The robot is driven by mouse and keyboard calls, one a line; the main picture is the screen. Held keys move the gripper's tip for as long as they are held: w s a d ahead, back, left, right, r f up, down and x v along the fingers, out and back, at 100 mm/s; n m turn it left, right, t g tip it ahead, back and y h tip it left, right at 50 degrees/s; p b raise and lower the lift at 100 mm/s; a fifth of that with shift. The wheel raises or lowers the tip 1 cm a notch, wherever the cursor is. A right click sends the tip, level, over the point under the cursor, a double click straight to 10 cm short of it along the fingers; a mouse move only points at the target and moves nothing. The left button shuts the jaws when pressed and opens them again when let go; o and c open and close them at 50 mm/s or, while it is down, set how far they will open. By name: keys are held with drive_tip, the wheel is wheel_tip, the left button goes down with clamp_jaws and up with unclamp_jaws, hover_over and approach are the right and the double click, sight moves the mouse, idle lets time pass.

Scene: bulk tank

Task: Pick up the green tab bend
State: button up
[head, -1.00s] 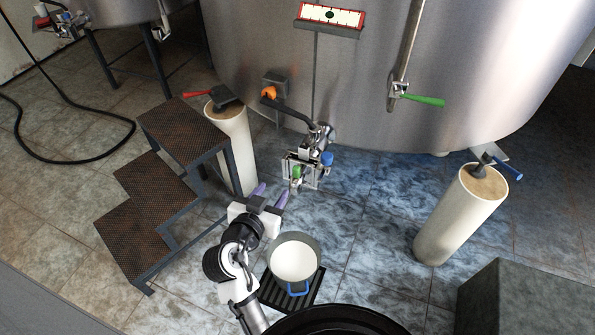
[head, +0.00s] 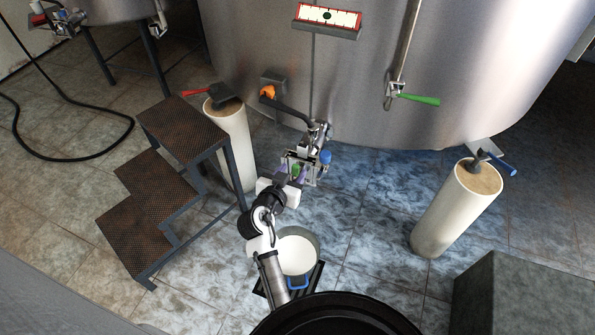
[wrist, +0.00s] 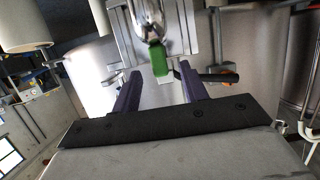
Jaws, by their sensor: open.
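The green tab bend (head: 296,170) sits at the metal bracket assembly at the tank's outlet; in the wrist view its green tab (wrist: 159,60) hangs below a shiny metal piece. My gripper (head: 290,173) has reached the bracket and partly hides it in the head view. In the wrist view its two purple fingers (wrist: 158,77) are apart, one on each side of the green tab in the picture. No contact with the tab shows. How far the tab lies in depth between the fingertips is hard to tell.
A blue-capped part (head: 325,157) is right of the bracket. A white pot with a blue handle (head: 298,254) stands below on a black grate. Rusty steps (head: 150,215) and a pale post (head: 232,145) stand left, another post (head: 450,210) right. The tank wall (head: 450,60) is behind.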

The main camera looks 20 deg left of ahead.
drive_tip(key=shift+x, duration=1.3)
clamp_jaws()
